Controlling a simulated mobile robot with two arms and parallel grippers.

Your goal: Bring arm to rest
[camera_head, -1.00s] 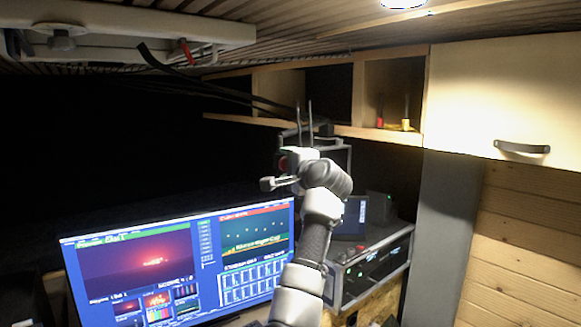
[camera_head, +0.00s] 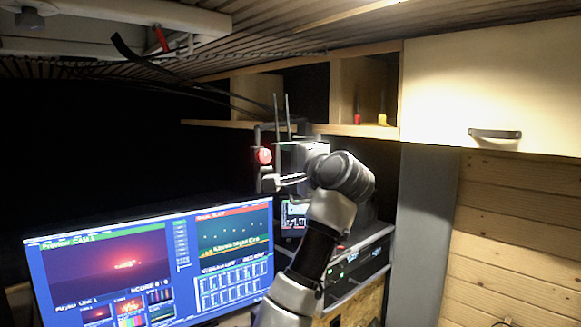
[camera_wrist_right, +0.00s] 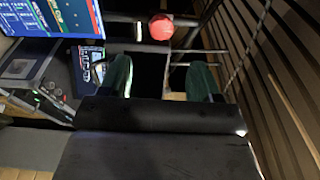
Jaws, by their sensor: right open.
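My right arm rises from the bottom of the head view. Its gripper (camera_head: 284,182) is in front of the upper equipment, below the wooden shelf. In the right wrist view the gripper (camera_wrist_right: 160,80) is open, its two dark green fingers apart with nothing between them. A red round part (camera_wrist_right: 161,27) on a dark bar lies beyond the fingertips. The red part also shows in the head view (camera_head: 264,156), just above the gripper and apart from it as far as I can tell. My left gripper is out of view.
A large screen (camera_head: 110,270) stands at lower left. A rack unit (camera_head: 362,262) and a small display (camera_head: 293,218) are beside my arm. Above are an open shelf (camera_head: 355,131) and a closed cabinet (camera_head: 500,90). A slatted ceiling (camera_wrist_right: 285,60) is close to the gripper's right in the wrist view.

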